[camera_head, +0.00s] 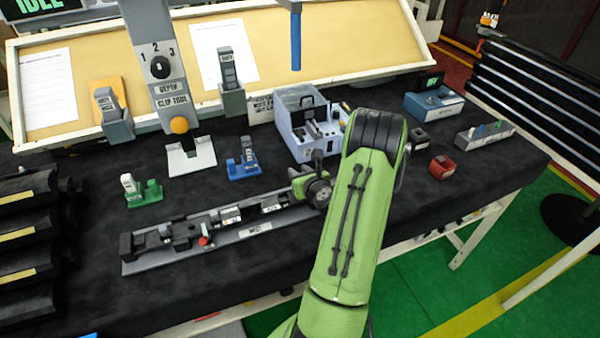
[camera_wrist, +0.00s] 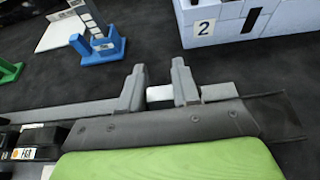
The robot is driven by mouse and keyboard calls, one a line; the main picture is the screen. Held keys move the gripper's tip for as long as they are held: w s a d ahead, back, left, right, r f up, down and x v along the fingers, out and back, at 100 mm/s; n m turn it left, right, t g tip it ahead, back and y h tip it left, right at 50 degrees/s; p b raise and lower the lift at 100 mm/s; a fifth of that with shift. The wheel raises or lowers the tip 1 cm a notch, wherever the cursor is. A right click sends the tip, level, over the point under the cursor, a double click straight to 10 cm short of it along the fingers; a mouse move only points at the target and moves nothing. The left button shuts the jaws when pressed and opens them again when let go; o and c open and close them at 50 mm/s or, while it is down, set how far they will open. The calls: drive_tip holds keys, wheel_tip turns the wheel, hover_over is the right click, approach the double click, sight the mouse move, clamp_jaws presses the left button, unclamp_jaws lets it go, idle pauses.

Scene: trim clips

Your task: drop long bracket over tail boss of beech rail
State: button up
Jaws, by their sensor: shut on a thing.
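My gripper (camera_head: 312,186) is over the right end of a long grey fixture strip, partly hidden by my green arm. In the wrist view the two grey fingers (camera_wrist: 160,86) are close around a small pale piece (camera_wrist: 160,95), which I take for the long bracket; its full shape is hidden. The long rail assembly (camera_head: 254,229) lies along the table front, with dark blocks, white labels and a red knob on it. Its label is too small to read surely, so I cannot tell that it is the beech rail. The tail boss is not distinguishable.
A blue clip stand (camera_head: 243,168) and a green one (camera_head: 142,192) stand behind the rail. A red cup (camera_head: 442,167) is to the right. Dark tabletop lies bare between them.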

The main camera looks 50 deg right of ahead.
drive_tip(key=shift+f+b, duration=0.5)
drive_tip(key=shift+f, duration=0.15)
drive_tip(key=o, duration=1.1)
drive_tip(key=shift+r, duration=0.1)
